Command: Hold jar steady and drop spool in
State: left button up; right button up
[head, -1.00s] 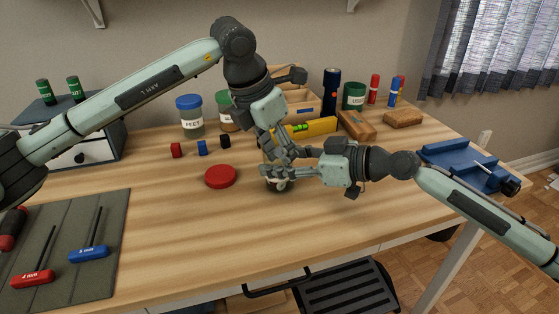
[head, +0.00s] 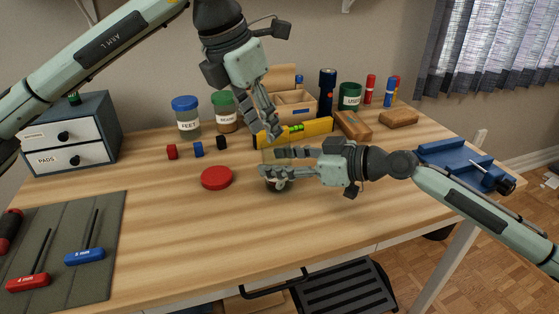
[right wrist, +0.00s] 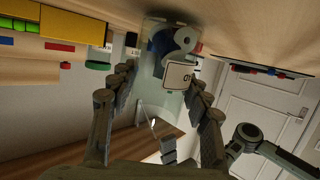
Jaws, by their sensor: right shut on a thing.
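The clear jar (head: 268,156) stands on the desk, mostly hidden behind my right gripper (head: 270,163). In the right wrist view the jar (right wrist: 150,92) is between the right gripper's two fingers (right wrist: 160,98), which are shut on it. Inside or behind its glass are a grey rounded shape (right wrist: 178,45) and something dark blue (right wrist: 160,48); I cannot tell surely whether either is the spool. A pale label is on the jar. My left gripper (head: 272,132) hangs above and just behind the jar, fingers down. No spool shows in it, and its finger gap is unclear.
A red lid (head: 216,177) lies left of the jar. Small red, blue and black blocks (head: 198,149), lidded jars (head: 186,119), a yellow level (head: 318,127) and a wooden organizer (head: 296,103) are behind. A blue vise (head: 458,163) is at right.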

jog(key=o, duration=0.9)
jog(key=shift+s+f, duration=0.15)
jog(key=shift+f, duration=0.4)
jog(key=shift+o, duration=1.4)
jog(key=shift+a, duration=0.1)
jog(key=shift+o, duration=0.3)
jog(key=shift+r, duration=0.25)
jog(key=shift+r, duration=0.1)
